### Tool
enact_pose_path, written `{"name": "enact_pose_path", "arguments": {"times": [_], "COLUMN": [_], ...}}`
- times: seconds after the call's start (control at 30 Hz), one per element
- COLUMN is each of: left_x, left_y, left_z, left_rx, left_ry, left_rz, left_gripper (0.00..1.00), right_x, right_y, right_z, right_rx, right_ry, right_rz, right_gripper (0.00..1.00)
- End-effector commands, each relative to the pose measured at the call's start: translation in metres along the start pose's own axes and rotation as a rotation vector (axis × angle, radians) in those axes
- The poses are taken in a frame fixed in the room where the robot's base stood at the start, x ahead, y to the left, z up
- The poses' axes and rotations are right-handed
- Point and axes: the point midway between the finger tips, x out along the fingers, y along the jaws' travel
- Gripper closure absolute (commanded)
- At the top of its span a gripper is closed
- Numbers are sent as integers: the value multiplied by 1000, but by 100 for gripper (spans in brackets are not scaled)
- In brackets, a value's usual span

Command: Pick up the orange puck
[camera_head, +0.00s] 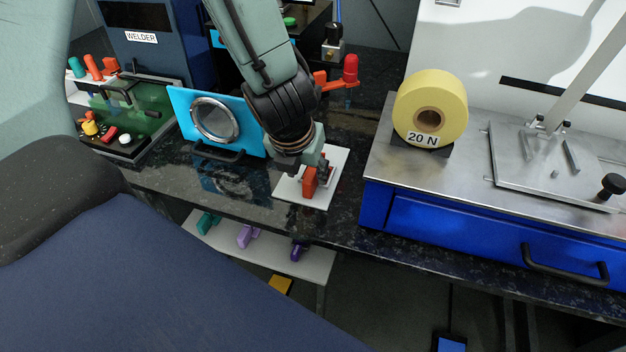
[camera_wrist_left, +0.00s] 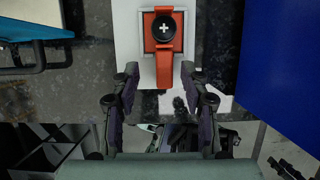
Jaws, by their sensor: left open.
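The orange puck (camera_head: 309,184) sits on a white plate (camera_head: 335,190) near the front edge of the dark bench. In the left wrist view the puck (camera_wrist_left: 163,78) has a square body and a tab pointing toward me. A black disc with a white plus (camera_wrist_left: 164,28) lies on its body. My left gripper (camera_head: 317,172) is over the plate from above, partly hiding the puck in the head view. In the left wrist view its open fingertips (camera_wrist_left: 160,72) stand apart on either side of the tab. I cannot tell whether they touch it. My right gripper is not in view.
A blue panel with a round window (camera_head: 177,108) stands left of the plate. A blue-sided machine (camera_head: 420,222) with a yellow 20 N roll (camera_head: 404,108) stands close on the right. A lower white shelf (camera_head: 318,262) holds teal and purple pieces.

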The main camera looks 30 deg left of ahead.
Motion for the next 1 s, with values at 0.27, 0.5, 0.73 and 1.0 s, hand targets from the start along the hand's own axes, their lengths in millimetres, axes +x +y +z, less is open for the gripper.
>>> {"name": "enact_pose_path", "arguments": {"times": [0.27,0.5,0.73,1.0], "left_x": [35,36,36,36], "left_y": [-2,-2,-2,-2], "left_z": [0,1,1,1], "left_rx": [2,1,1,1], "left_ry": [0,0,0,0], "left_rz": [0,0,0,0], "left_gripper": [55,55,71,94], "right_x": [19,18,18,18], "right_y": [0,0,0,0], "right_z": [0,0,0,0], "right_rx": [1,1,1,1], "right_ry": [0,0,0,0], "right_rz": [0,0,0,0], "right_gripper": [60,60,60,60]}}
